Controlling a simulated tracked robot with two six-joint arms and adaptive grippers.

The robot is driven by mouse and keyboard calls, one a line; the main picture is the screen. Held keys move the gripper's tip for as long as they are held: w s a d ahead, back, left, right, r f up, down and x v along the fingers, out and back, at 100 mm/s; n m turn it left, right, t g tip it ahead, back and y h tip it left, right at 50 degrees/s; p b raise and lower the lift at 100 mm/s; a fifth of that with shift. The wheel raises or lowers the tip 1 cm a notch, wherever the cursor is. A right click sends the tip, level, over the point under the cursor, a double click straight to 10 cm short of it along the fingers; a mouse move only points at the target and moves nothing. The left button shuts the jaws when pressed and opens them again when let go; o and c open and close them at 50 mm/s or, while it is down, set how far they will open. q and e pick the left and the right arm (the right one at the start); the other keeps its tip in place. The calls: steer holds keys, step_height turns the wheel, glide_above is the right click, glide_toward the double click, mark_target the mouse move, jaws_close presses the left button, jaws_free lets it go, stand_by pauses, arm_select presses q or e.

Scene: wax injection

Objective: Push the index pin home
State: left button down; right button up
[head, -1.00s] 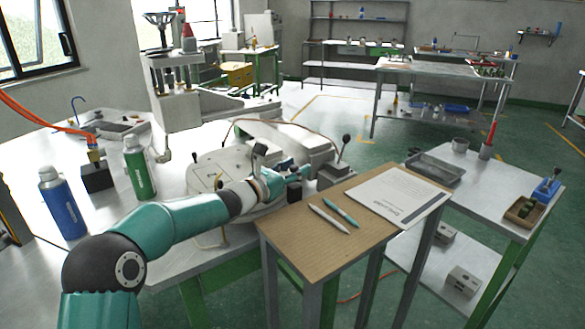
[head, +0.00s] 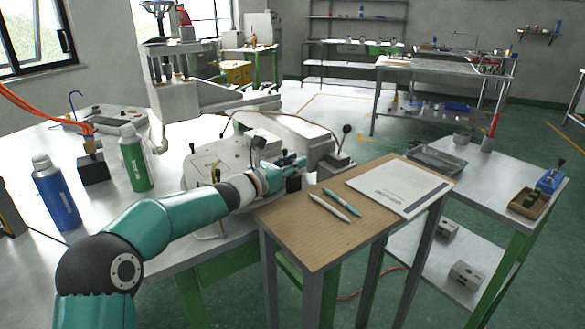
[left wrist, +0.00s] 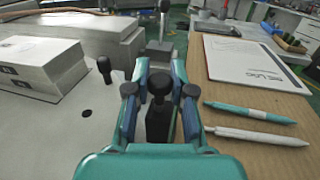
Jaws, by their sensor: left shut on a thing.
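My left gripper (head: 292,163) is at the right edge of the pale round plate (head: 205,160), close to the small wooden-topped table. In the left wrist view its two fingers are closed around a dark, round-knobbed part (left wrist: 159,84), which looks like the index pin. The knob stands upright on a dark block (left wrist: 157,122) between the fingers. How deep the pin sits is hidden. A second black knob (left wrist: 105,68) stands on the plate, left of the fingers. My right gripper is in neither view.
The wooden-topped table (head: 290,228) holds a clipboard sheet (head: 400,188) and two pens right beside the gripper. A lever with a black ball (head: 346,130) stands beyond. A green bottle (head: 135,160) and a blue bottle (head: 55,193) stand at left.

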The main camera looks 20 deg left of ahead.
arm_select(q)
steer(key=shift+f, duration=0.35)
steer(key=c, duration=1)
jaws_free()
steer(key=shift+r, duration=0.1)
steer(key=shift+s+a, duration=0.1)
steer(key=v, duration=1.1)
steer(key=shift+s+a, duration=0.15)
steer(key=shift+s, duration=0.2)
